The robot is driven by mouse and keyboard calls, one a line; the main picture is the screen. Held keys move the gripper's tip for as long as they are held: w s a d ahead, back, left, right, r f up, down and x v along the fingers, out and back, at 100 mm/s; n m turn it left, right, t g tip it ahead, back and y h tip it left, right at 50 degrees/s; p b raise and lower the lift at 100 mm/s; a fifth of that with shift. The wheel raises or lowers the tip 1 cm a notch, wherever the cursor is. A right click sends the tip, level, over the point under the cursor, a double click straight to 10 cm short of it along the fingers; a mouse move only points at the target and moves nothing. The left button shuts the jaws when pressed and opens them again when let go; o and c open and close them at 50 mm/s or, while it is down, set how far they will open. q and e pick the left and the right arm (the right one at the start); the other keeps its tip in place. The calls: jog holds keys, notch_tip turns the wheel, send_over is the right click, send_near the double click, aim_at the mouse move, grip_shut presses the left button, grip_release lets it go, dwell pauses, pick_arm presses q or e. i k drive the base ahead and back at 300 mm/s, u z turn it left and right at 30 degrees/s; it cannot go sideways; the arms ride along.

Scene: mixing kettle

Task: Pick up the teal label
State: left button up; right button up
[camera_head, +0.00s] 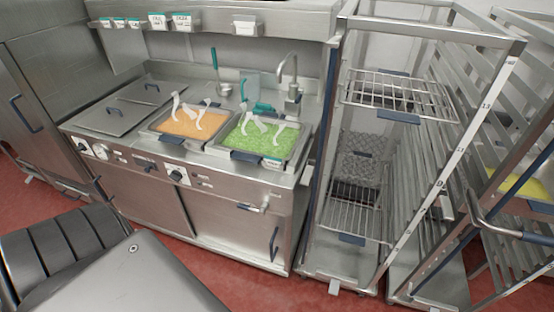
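Several small white cards with teal upper edges stand along the front of the steel shelf at the top left. Two larger ones, a label (158,21) and another label (182,21), stand side by side with dark writing too small to read. Smaller ones, including a label (134,22) and a label (119,22), stand to their left. A small teal-and-white tag (272,162) shows at the front edge of the green-filled pan. I cannot tell which of these is the task's label. Neither of my grippers is in view.
The steel counter (112,144) holds an orange-filled pan (178,123) and a green-filled pan (254,141) with pale utensils. A faucet (290,85) stands behind. A wire-shelf rack (396,96) stands right. Red floor (270,290) is open in front.

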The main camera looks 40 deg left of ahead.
aim_at(133, 23)
jog(key=u, duration=2.1)
